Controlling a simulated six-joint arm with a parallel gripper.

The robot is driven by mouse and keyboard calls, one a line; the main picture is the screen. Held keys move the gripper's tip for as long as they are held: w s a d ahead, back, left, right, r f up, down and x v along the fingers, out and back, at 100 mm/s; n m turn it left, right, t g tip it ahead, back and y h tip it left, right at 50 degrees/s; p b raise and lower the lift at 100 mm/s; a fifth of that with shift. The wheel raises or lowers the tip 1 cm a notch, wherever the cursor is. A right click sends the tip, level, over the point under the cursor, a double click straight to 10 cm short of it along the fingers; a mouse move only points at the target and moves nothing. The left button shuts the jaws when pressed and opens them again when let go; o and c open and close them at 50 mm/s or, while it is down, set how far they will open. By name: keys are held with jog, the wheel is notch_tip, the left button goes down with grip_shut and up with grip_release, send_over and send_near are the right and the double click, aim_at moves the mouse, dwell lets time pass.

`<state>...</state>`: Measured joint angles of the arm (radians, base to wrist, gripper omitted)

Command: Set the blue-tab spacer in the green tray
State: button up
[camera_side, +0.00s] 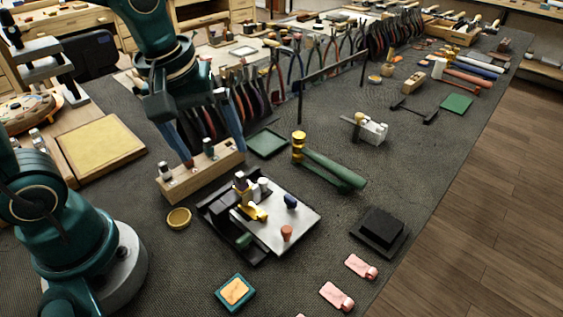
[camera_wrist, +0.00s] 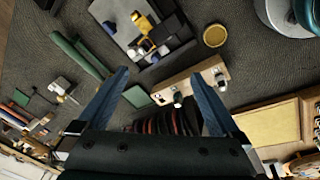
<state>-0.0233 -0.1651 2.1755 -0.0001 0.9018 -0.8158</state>
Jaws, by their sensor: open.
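My gripper (camera_side: 214,156) is open and empty, pointing down with its two blue fingers apart over a wooden block (camera_side: 200,178). In the wrist view my gripper (camera_wrist: 159,73) frames the block (camera_wrist: 165,89) between and beyond its fingertips. Small pieces stand in the block: one at its left end (camera_side: 165,171) and a dark-topped one (camera_side: 208,148) between the fingers. I cannot make out a blue tab on either, so I cannot tell which is the spacer. The green tray (camera_side: 268,143) lies flat and looks empty, just right of the block; it also shows in the wrist view (camera_wrist: 137,96).
A fixture with a metal plate (camera_side: 306,217) and small parts, one dark blue (camera_side: 291,201), stands in front of the block. A green-handled tool (camera_side: 332,168) lies right of the tray. Upright pliers stand behind.

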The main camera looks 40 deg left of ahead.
jog(key=s+r+m+t, duration=0.2)
jog(key=s+m, duration=0.4)
jog(key=m, duration=0.3)
jog(key=shift+s+d+r+m+t, duration=0.2)
jog(key=shift+d+m+t, duration=0.1)
jog(key=shift+t, duration=0.2)
jog(key=shift+w, duration=0.1)
jog(key=w+r+g, duration=0.5)
jog(key=w+r, duration=0.3)
jog(key=r, duration=0.4)
jog(key=w+a+f, duration=0.1)
jog(key=w+f, duration=0.2)
jog(key=f, duration=0.9)
jog(key=shift+f+g, duration=0.3)
